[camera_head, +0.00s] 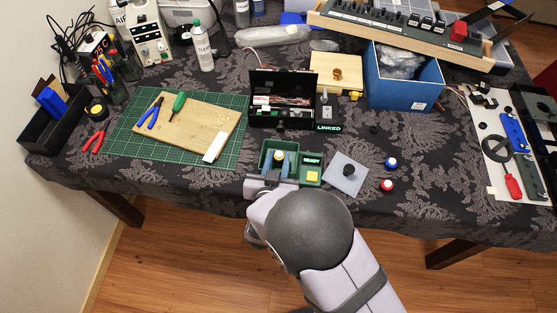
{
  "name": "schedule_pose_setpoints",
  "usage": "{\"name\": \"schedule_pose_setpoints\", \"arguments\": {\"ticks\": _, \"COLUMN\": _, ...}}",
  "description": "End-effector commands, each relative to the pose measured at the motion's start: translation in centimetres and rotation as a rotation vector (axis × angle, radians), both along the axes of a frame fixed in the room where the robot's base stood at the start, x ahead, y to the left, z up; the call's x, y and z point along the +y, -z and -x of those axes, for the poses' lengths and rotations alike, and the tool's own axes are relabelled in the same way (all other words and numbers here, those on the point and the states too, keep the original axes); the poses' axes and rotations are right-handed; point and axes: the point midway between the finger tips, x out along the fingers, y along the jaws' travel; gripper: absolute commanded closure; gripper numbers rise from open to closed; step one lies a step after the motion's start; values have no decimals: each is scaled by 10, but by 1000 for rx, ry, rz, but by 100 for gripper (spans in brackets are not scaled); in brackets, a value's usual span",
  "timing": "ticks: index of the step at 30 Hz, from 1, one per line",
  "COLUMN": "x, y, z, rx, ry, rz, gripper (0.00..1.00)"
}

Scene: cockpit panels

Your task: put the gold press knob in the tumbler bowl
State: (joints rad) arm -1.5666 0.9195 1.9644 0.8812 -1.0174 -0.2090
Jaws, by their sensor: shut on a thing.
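My gripper (278,169) reaches in from the front to the green box at the table's front edge. It is shut on a small gold-topped piece, which I take for the gold press knob (279,155). The knob shows above the jaws, over or inside the box's open compartment; I cannot tell whether it touches the bottom. This open green compartment (265,149) looks like the tumbler bowl, though no label confirms that. My wrist and arm hide its front side.
The box's right part has a READY sign (312,160) and a yellow square (312,177). To the right are a grey plate with a black knob (348,170), a blue knob (391,162) and a red knob (387,185). Behind is an open black box (283,124).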

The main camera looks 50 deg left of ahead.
Motion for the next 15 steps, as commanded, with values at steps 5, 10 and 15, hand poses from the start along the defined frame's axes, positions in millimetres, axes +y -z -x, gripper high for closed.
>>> {"name": "schedule_pose_setpoints", "arguments": {"ticks": 5, "x": -5, "y": 10, "z": 2, "rx": 12, "ry": 0, "rz": 21, "gripper": 97}}
{"name": "schedule_pose_setpoints", "arguments": {"ticks": 10, "x": -6, "y": 17, "z": 2, "rx": 13, "ry": 0, "rz": 24, "gripper": 97}}
{"name": "schedule_pose_setpoints", "arguments": {"ticks": 15, "x": -7, "y": 22, "z": 2, "rx": 14, "ry": 1, "rz": 25, "gripper": 97}}
